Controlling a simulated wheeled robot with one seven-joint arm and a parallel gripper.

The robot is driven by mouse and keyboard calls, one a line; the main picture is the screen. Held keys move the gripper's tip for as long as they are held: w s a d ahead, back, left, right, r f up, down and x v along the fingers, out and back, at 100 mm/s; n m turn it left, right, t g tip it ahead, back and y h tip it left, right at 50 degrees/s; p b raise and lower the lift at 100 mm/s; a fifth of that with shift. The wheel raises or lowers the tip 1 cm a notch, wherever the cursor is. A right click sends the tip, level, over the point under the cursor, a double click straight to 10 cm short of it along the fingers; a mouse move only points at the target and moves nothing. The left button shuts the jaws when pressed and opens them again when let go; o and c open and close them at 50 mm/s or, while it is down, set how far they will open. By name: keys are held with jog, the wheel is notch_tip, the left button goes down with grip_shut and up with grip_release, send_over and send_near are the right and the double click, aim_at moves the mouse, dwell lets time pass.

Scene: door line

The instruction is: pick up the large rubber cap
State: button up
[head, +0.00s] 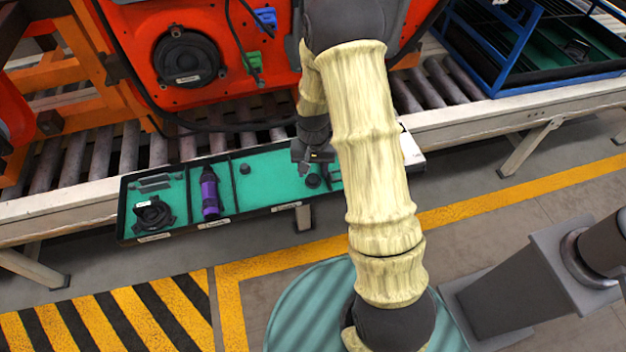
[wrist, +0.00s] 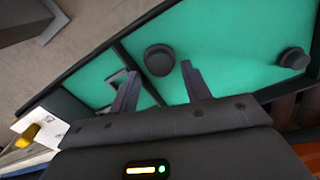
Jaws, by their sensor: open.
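The large rubber cap (wrist: 159,60) is a black round cap on the green floor of the tray's right compartment. In the head view it is the dark disc (head: 313,181) just below my gripper (head: 314,160). In the wrist view my gripper (wrist: 160,70) is open and empty, its two fingers pointing toward the tray on either side of the cap's line. The cap appears just beyond the fingertips; contact does not show. A smaller black cap (wrist: 294,58) lies to the right in the wrist view, and at left of my gripper in the head view (head: 245,169).
The black-rimmed tray (head: 270,211) lies along the roller conveyor's front edge. Its other compartments hold a purple-handled tool (head: 209,194) and a round black part (head: 153,214). An orange-red panel (head: 205,95) stands behind. A blue-framed rack (head: 490,75) is at right.

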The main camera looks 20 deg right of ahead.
aim_at(313, 177)
notch_tip(313, 177, down, 4)
jog(key=shift+w+r, duration=0.15)
jog(key=shift+r, duration=0.1)
jog(key=c, duration=0.9)
